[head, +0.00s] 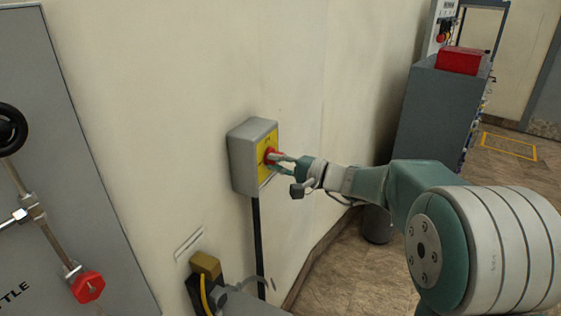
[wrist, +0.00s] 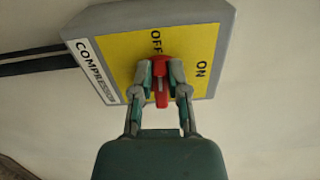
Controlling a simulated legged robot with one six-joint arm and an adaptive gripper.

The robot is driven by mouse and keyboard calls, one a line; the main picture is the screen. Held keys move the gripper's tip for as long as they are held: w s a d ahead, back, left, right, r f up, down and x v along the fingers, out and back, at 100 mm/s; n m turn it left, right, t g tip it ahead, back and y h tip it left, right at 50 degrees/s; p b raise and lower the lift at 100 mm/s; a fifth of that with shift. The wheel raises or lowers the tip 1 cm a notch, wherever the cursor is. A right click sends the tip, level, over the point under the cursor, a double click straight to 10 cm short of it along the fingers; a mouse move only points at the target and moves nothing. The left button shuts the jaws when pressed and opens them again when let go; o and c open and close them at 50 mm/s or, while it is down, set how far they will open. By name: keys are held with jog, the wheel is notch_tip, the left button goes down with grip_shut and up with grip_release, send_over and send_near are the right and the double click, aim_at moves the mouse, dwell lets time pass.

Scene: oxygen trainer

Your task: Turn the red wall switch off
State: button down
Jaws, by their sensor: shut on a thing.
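The red wall switch (head: 269,155) is a knob on the yellow face of a grey box (head: 243,160) fixed to the wall. In the wrist view the knob (wrist: 161,92) lies lengthwise up the picture, its upper end beside the OFF label (wrist: 156,42). The ON label (wrist: 201,69) is to the right, and a COMPRESSOR label runs along the left edge. My gripper (wrist: 161,74) is shut on the knob, one finger on each side. In the head view my gripper (head: 281,159) reaches the box from the right. The fingers hide part of the knob's sides.
A grey panel (head: 60,170) with a black handwheel and a red valve knob (head: 88,287) stands at the left. A yellow-topped fitting (head: 205,264) is below the box. A grey cabinet (head: 432,120) bearing a red box (head: 459,61) stands behind my arm.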

jog(key=shift+a+n, duration=0.15)
jog(key=shift+n, duration=0.25)
jog(key=c, duration=0.6)
grip_release()
jog(key=shift+w+a, duration=0.1)
jog(key=shift+c, duration=0.2)
jog(key=shift+w+a+f, duration=0.1)
jog(key=shift+a+f, duration=0.05)
jog(key=shift+a, duration=0.15)
jog(key=shift+d, duration=0.5)
jog(key=v, duration=1.2)
jog(key=shift+a, duration=0.1)
